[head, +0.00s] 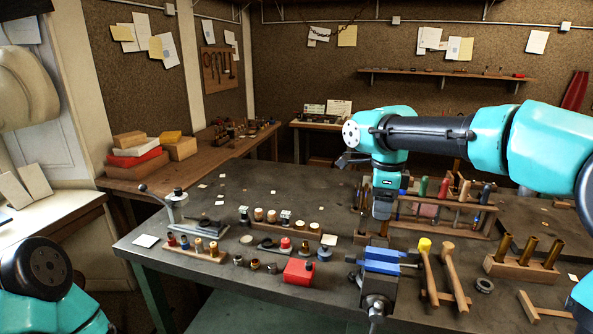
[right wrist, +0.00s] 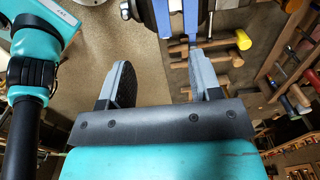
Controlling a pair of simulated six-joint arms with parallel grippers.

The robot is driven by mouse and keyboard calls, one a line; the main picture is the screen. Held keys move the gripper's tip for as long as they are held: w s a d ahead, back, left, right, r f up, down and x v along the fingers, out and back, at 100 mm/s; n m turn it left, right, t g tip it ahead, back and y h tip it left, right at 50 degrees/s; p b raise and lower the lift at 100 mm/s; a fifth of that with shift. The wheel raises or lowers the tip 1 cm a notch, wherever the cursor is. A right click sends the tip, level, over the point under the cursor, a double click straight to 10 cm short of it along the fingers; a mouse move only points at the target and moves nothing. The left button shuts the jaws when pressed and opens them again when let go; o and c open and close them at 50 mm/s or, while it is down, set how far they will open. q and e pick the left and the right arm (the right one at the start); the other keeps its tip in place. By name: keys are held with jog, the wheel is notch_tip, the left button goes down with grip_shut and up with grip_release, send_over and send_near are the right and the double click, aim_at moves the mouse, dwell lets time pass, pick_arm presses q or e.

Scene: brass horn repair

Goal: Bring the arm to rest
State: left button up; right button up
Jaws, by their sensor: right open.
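My right gripper (head: 383,207) hangs pointing down above the workbench (head: 270,190), behind the blue-jawed vise (head: 380,262) in the head view. In the right wrist view my right gripper (right wrist: 163,80) shows two grey fingers spread apart with nothing between them. The vise (right wrist: 190,15) shows at the top edge there, close to the right finger; I cannot tell whether they touch. My left arm (head: 50,285) shows only as a teal and black link at the lower left; its gripper is out of view.
A tool rack (head: 470,219) stands right of my gripper. Mallets (head: 450,275) lean beside the vise. A red box (head: 298,271) and several small parts on wooden strips sit left of it. A block of brass tubes (head: 520,268) is at right. The bench's back left is mostly clear.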

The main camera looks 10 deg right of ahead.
aim_at(372, 263)
notch_tip(372, 263, down, 15)
jog(key=shift+f, duration=0.2)
dwell(0.6)
dwell(0.4)
